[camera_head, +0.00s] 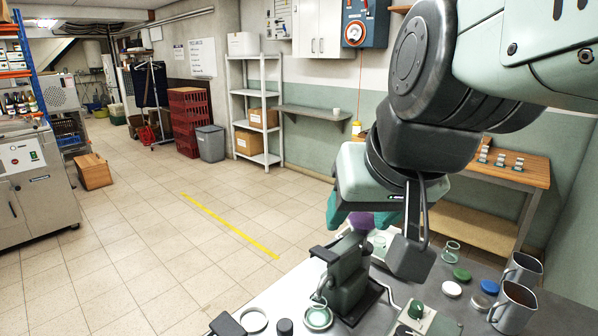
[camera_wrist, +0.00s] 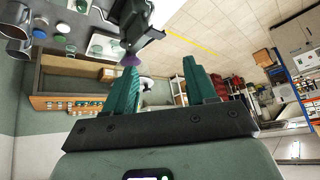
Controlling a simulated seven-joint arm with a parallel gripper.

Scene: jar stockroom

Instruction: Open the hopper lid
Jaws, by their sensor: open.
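My gripper (camera_wrist: 160,66) is open, with its two green fingers apart and nothing seen between them. In the head view the wrist hides most of it, and a teal finger (camera_head: 335,208) shows at the left. A dark grey-green machine (camera_head: 346,277) stands on the metal worktop below the wrist. Beside the fingers is a purple piece (camera_head: 362,222), partly hidden; a purple cone-like piece (camera_wrist: 130,60) also shows on the dark machine in the wrist view. I cannot tell which part is the hopper lid or whether it is open. The fingers appear apart from the machine.
Two steel mugs (camera_head: 514,306) (camera_head: 523,268) stand at the worktop's right. A green lid (camera_head: 462,274), a white lid (camera_head: 452,289), a blue lid (camera_head: 489,287) and a glass jar (camera_head: 452,250) are nearby. A wooden bench (camera_head: 500,175) stands behind. Open floor lies left.

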